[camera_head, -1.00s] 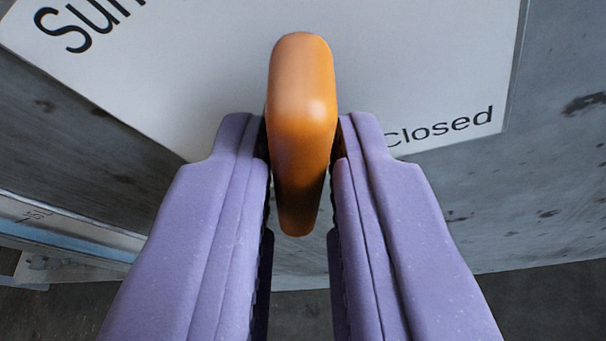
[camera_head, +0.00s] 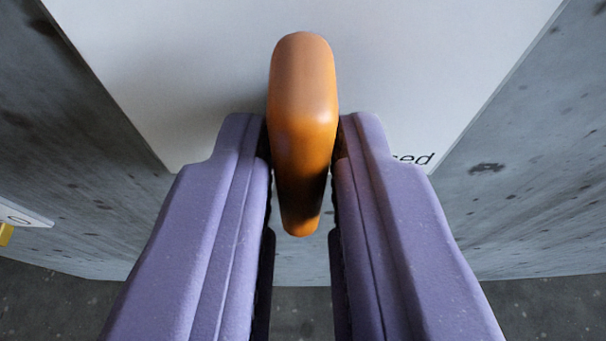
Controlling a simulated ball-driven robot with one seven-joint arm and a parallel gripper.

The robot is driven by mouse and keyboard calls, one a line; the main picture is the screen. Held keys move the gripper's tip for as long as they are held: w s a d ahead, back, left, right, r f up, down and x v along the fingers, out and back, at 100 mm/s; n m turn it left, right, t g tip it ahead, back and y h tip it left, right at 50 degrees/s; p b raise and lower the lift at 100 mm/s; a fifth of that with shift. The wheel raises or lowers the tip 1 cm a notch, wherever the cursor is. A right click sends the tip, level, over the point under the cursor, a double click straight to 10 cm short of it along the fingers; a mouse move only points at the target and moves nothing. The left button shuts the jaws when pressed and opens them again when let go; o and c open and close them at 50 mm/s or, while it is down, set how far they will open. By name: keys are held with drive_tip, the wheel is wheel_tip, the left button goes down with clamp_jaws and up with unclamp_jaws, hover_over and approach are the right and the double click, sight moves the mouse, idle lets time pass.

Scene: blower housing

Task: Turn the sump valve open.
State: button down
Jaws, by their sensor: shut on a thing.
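The orange handle (camera_head: 303,95) of the sump valve stands in the middle of the view, a rounded upright bar that narrows toward its lower end. My gripper (camera_head: 303,150), with two purple fingers, is shut on it, one finger on each side. Behind it is a white placard (camera_head: 440,60). Only the end of a word, "sed", shows at its lower right; the right finger hides the rest. The valve's body and stem cannot be seen behind the handle.
A grey, stained metal housing wall (camera_head: 520,190) surrounds the placard. A small white label (camera_head: 22,214) with a bit of yellow (camera_head: 5,234) below it is at the left edge. Dark floor (camera_head: 45,300) shows along the bottom.

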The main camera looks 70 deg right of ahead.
drive_tip(key=shift+a, duration=0.1)
drive_tip(key=c, duration=1.1)
unclamp_jaws()
drive_tip(key=shift+c, duration=0.2)
drive_tip(key=p+v, duration=0.3)
drive_tip(key=v, duration=0.4)
drive_tip(key=shift+a, duration=0.3)
drive_tip(key=shift+r, duration=0.2)
